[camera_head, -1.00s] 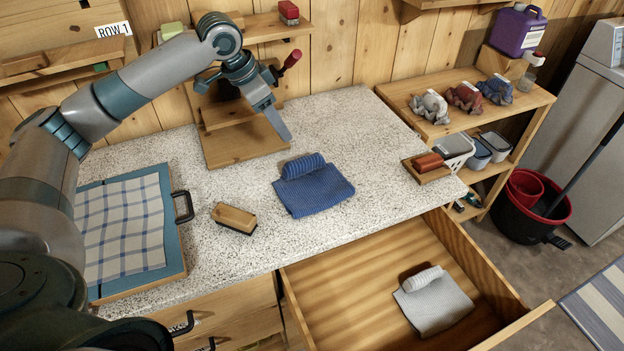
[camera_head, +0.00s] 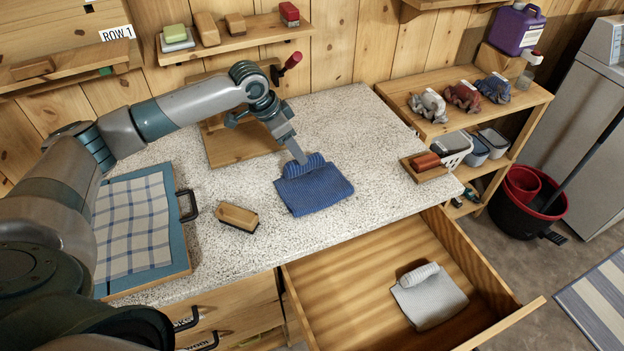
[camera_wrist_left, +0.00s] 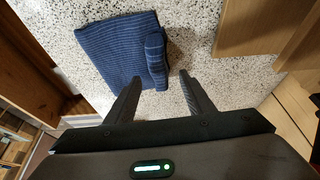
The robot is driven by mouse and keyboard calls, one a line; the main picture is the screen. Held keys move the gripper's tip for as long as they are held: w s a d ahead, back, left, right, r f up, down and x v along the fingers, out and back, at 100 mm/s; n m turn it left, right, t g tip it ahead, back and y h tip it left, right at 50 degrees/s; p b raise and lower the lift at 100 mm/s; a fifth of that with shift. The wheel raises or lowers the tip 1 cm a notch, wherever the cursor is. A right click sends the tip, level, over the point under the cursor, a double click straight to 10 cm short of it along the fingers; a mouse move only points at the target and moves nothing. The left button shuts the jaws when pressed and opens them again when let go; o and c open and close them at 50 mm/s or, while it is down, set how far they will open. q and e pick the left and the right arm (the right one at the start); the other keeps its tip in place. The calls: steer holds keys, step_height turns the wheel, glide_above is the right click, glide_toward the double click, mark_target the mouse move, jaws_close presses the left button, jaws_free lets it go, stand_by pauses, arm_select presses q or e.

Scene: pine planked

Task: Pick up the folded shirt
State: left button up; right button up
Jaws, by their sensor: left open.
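A blue ribbed folded shirt (camera_head: 318,190) lies on the speckled counter, with a rolled part (camera_head: 303,166) along its far edge. In the left wrist view the shirt (camera_wrist_left: 112,52) is ahead of the fingers, and its roll (camera_wrist_left: 156,60) lies near the gap between them. My left gripper (camera_head: 301,160) is at the roll in the head view. In the wrist view its two fingers (camera_wrist_left: 158,92) are spread apart with bare counter between them. A grey folded cloth with a roll (camera_head: 428,300) lies in the open drawer. My right gripper is not in view.
A wooden brush (camera_head: 237,217) lies left of the shirt. A blue tray (camera_head: 178,240) with a checked cloth is further left. The open drawer (camera_head: 350,290) juts out in front. A small wooden tray (camera_head: 431,174) with a reddish item sits at the counter's right edge.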

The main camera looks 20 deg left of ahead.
mark_target(313, 179)
arm_select(q)
steer(key=shift+w+d+f+p, duration=0.2)
steer(key=shift+d+f+p, duration=0.1)
steer(key=shift+f+p, duration=0.35)
steer(key=p+x, duration=0.1)
steer(key=x, duration=0.1)
steer(key=shift+w+d+f+p, duration=0.15)
steer(key=shift+f+p, duration=0.15)
steer(key=shift+f, duration=0.05)
steer(key=shift+w+d+f, duration=0.1)
steer(key=shift+f, duration=0.35)
jaws_close()
